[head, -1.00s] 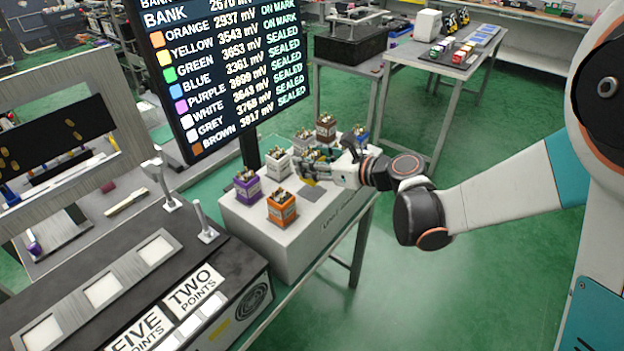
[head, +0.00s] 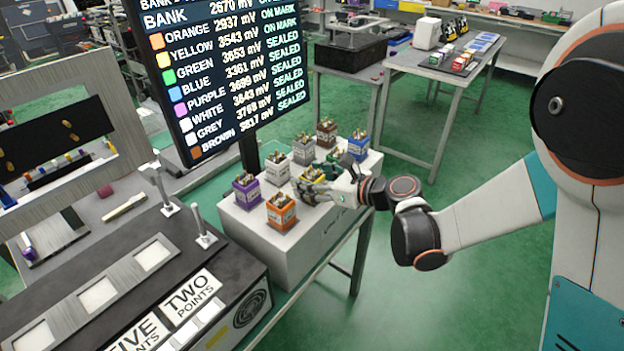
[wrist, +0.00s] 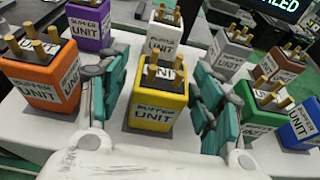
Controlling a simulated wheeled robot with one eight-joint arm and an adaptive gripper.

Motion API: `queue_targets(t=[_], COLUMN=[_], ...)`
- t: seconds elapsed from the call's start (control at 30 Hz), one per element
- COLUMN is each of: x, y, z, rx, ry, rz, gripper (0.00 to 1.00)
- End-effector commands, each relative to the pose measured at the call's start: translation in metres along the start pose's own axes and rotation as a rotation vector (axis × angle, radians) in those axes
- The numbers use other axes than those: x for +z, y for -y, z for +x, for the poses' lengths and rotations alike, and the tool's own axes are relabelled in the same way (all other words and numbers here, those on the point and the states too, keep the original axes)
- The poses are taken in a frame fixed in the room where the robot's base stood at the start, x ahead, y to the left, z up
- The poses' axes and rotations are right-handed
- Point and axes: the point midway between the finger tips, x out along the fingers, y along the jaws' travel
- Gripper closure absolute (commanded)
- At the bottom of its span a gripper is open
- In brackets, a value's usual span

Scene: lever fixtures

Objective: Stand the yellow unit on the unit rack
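The yellow unit (wrist: 155,108) stands upright on the white unit rack (head: 290,250), in the middle of the wrist view. In the head view only the top of the yellow unit (head: 312,174) shows beside my gripper (head: 322,189). In the wrist view my gripper (wrist: 160,92) has its green-padded fingers spread on both sides of the yellow unit, with white rack surface visible between the left finger and the unit. The gripper looks open. The unit's lower front edge is close to my palm.
Around it on the rack stand the orange (head: 281,211), purple (head: 247,190), white (head: 277,168), grey (head: 303,149), brown (head: 326,132), green (wrist: 260,108) and blue (head: 358,146) units. The green one is close to my right finger. A readout screen (head: 220,75) rises behind the rack.

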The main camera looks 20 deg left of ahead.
Motion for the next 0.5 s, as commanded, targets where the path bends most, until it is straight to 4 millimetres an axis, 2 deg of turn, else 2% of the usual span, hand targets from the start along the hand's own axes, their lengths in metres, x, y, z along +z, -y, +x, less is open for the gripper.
queue_targets(t=[0.27,0.37,0.5], x=[0.003,0.004,0.005], y=[0.0,0.0,0.001], z=[-0.002,-0.014,-0.041], rx=[0.0,-0.001,-0.003], ry=[0.0,-0.001,0.0], rz=[0.0,0.001,0.002], gripper=[0.41,0.41,0.41])
